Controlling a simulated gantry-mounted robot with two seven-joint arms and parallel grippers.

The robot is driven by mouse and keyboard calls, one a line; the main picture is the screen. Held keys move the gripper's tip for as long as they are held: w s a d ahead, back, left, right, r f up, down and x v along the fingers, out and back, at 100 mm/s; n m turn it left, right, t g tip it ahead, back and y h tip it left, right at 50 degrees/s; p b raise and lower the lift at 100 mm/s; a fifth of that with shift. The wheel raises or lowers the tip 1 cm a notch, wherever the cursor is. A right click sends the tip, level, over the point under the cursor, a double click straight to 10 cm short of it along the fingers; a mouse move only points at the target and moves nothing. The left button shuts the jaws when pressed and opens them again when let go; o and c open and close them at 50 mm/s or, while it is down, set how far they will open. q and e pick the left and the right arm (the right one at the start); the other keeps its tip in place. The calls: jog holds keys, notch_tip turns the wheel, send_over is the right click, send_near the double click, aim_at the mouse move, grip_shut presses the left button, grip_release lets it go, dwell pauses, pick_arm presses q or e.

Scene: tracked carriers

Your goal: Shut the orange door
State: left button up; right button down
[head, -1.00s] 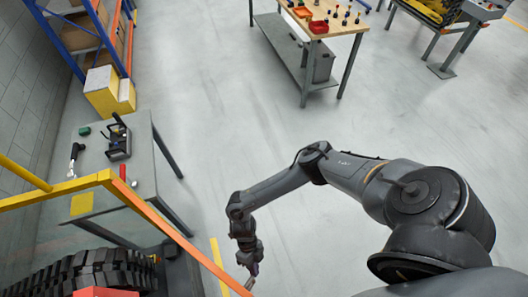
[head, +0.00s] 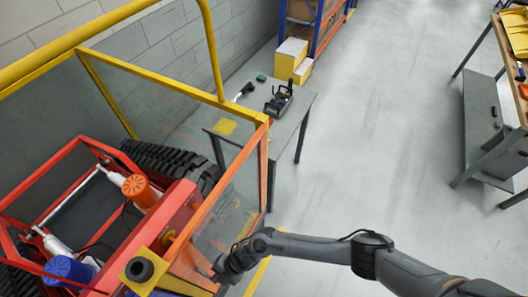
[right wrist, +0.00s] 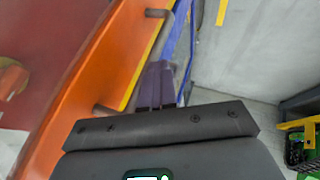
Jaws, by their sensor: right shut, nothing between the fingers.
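The orange door (head: 212,199) has an orange frame around a clear pane. It stands alongside the cab, below the yellow frame corner; I cannot tell whether it is fully flush. In the right wrist view, its orange face (right wrist: 72,95) fills the left, with a dark handle bar on two posts. My right gripper (head: 219,277) is at the outer side of the door, near its lower part. In the wrist view its fingers (right wrist: 155,88) are together and empty, beside the handle; I cannot tell whether they touch the door. My left gripper is out of view.
The yellow cab frame (head: 150,82) surrounds a red chassis with an orange-capped cylinder (head: 138,188) and a blue one (head: 68,268). A black track (head: 175,165) lies behind. A grey table (head: 292,112) stands beyond the door.

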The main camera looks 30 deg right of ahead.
jog(key=shift+w+f, duration=0.1)
jog(key=shift+w, duration=0.3)
jog(key=shift+d, duration=0.1)
